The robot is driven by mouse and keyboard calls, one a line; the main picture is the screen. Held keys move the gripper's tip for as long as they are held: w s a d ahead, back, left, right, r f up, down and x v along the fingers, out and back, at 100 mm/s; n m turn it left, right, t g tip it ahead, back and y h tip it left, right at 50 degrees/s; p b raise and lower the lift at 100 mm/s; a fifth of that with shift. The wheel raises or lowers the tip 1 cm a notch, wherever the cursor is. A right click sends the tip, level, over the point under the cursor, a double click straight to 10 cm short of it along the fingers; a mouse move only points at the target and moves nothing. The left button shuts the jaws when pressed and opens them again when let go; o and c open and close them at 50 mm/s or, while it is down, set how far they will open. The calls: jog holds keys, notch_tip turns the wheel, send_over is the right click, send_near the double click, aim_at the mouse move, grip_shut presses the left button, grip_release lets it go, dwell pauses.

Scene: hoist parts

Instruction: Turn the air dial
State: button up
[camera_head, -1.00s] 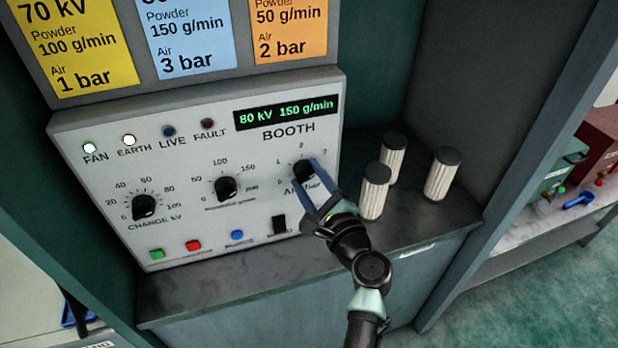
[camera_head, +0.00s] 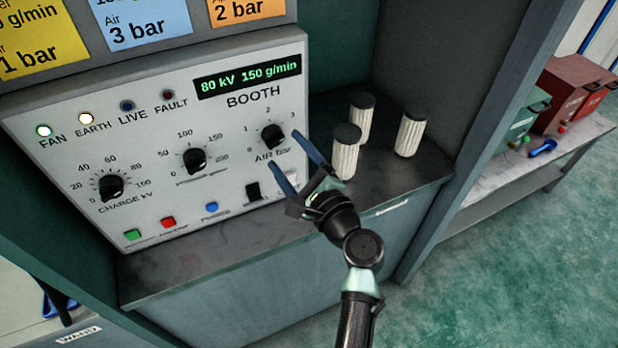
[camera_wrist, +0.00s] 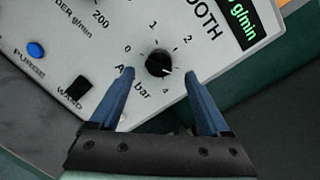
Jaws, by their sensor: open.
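The air dial (camera_head: 273,136) is a round black knob at the right of the booth panel, under the display, with a printed scale around it. It also shows in the wrist view (camera_wrist: 159,62), with a small pale mark on its lower right side, seemingly between the 3 and 4 positions. My gripper (camera_head: 285,149) is open and empty, in front of and slightly below right of the dial. In the wrist view its blue fingers (camera_wrist: 159,73) point at the panel on either side of the dial, apart from it. The right finger hides part of the scale.
The booth panel (camera_head: 60,140) also has charge (camera_head: 111,187) and powder (camera_head: 195,160) dials and a row of buttons. The display reads 80 kV, 150 g/min. Several pale ribbed cylinders (camera_head: 411,135) stand on the shelf close right of my gripper. Setting cards (camera_head: 140,20) hang above.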

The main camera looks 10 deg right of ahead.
jog(key=v, duration=0.9)
jog(key=shift+b, duration=0.35)
jog(key=shift+w, duration=0.1)
jog(key=w+a+r+n+t+h+p, duration=0.15)
jog(key=r+n, duration=0.55)
jog(key=r, duration=0.7)
jog(key=w+a+r+n+t+h, duration=0.1)
jog(key=a+r+n+t, duration=0.15)
jog(key=r+n, duration=0.75)
jog(key=s+r+n+t+h, duration=0.1)
jog(key=s+r, duration=0.3)
jog(key=r, duration=0.4)
jog(key=s+a+r+n+t+h, duration=0.1)
jog(key=s+r+n+t+h, duration=0.1)
jog(key=s+r, duration=0.3)
jog(key=s+r+n+t+h, duration=0.2)
jog(key=s+r+t, duration=0.2)
jog(key=r, duration=0.8)
jog(key=shift+s+a+r+p, duration=0.25)
jog(key=shift+s+a+p, duration=0.2)
jog(key=shift+s, duration=0.25)
jog(key=shift+f, duration=0.1)
